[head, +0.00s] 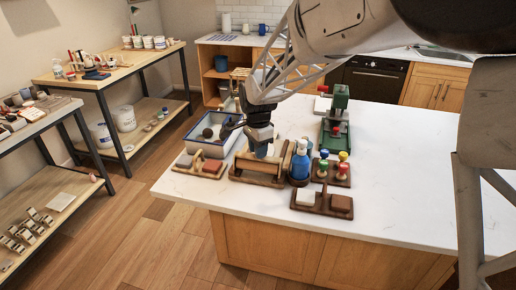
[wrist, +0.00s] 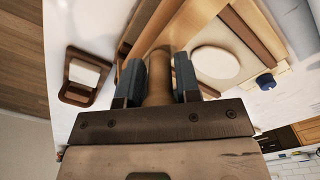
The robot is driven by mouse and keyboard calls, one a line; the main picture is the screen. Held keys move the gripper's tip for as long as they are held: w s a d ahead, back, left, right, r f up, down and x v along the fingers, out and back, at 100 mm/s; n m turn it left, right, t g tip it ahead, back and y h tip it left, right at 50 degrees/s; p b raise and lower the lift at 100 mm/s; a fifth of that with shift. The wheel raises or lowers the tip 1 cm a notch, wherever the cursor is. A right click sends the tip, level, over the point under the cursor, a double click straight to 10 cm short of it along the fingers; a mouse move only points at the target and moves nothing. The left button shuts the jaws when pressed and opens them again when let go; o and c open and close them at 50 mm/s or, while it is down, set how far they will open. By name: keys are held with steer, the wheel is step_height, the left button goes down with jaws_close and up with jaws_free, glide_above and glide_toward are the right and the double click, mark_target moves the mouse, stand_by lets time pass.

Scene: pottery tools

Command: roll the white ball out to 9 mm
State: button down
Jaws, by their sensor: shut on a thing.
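My gripper (head: 260,136) points down over a wooden rolling board (head: 236,175) near the front of the white counter. In the wrist view its two fingers (wrist: 159,80) are shut on a wooden piece (wrist: 158,88), which looks like a rolling pin's handle. A pale, round, flat-looking piece of clay (wrist: 215,62) lies on the board to the right of the fingers. I see no separate white ball; this piece may be it, and its thickness cannot be read. In the head view my gripper and the board's parts mostly hide the clay.
Left of the board are a blue-rimmed tray (head: 239,118) with dark balls and a small wooden holder (head: 183,171). To the right stand a blue bottle (head: 300,161), colourful-knobbed stamps (head: 343,169) and a green press (head: 339,101). The counter's right side is clear.

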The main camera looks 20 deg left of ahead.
steer(key=shift+f, duration=0.1)
steer(key=c, duration=0.8)
jaws_free()
steer(key=shift+o, duration=0.2)
steer(key=shift+r, duration=3.95)
